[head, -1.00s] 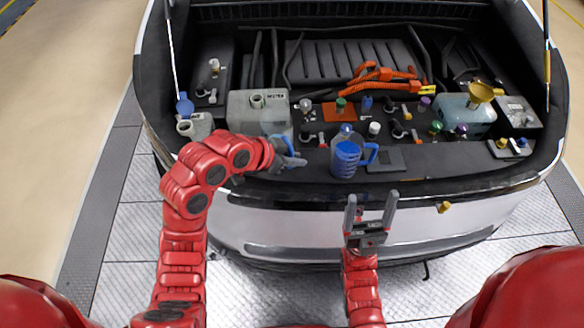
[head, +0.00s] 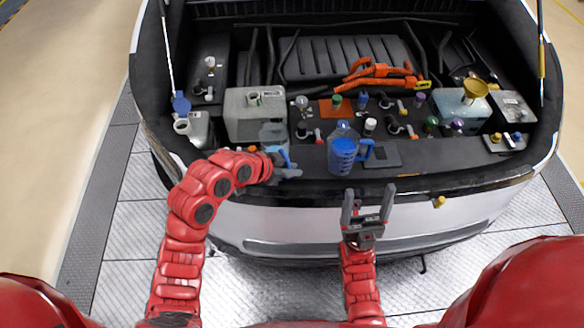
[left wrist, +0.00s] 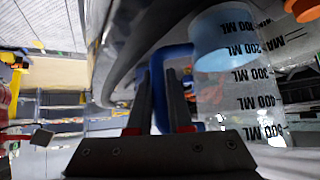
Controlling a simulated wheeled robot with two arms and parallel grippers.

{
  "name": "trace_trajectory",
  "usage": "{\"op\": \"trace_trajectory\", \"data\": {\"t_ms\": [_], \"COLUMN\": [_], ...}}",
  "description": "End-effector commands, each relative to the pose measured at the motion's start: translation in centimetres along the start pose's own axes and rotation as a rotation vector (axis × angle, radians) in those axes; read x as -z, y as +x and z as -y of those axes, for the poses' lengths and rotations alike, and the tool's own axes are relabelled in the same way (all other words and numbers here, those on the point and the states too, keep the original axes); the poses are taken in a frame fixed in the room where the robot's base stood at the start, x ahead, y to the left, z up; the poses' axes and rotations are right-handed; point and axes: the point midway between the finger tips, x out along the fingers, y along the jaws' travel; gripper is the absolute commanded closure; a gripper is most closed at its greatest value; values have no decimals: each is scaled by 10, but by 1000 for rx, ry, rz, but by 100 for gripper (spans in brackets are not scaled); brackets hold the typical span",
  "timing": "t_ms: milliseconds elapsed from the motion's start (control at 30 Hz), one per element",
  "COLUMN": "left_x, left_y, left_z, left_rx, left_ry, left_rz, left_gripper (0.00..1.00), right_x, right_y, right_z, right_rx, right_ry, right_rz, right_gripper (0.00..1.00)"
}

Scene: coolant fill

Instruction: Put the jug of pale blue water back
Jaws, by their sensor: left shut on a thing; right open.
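The jug of pale blue water (head: 272,132) is clear with a blue handle (head: 284,154). It stands out faintly before the grey tank at the left of the car's front bay. In the left wrist view the jug (left wrist: 240,85) shows black ML marks and a shallow pale blue fill (left wrist: 222,40). My left gripper (head: 290,170) is shut on the handle, which shows between its fingers in the wrist view. I cannot tell whether the jug's base touches the ledge. My right gripper (head: 368,197) is open and empty in front of the bumper.
A second jug (head: 343,152) with deep blue liquid stands on the ledge to the right, beside a dark flat pad (head: 381,154).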

Motion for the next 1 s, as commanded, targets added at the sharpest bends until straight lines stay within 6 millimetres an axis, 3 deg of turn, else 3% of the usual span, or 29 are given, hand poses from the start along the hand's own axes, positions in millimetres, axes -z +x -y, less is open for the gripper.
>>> {"op": "trace_trajectory", "data": {"t_ms": [267,300,467,767,933,1000], "left_x": [-3,-3,-3,-2,10,4], "left_y": [3,3,3,2,-10,-17], "left_z": [0,0,0,0,0,2], "left_rx": [1,1,1,0,1,4], "left_ry": [0,0,0,0,0,-2], "left_rz": [-1,0,0,0,1,-3], "left_gripper": [100,78,52,52,52,52], "right_x": [-1,-1,-1,-1,3,0], "right_y": [-6,-6,-5,-3,16,3], "right_z": [0,0,0,0,-1,0], "right_rx": [0,0,0,0,0,0], "right_ry": [0,0,0,0,0,0], "right_rz": [0,0,0,0,0,0], "right_gripper": [24,24,24,24,24,24]}}
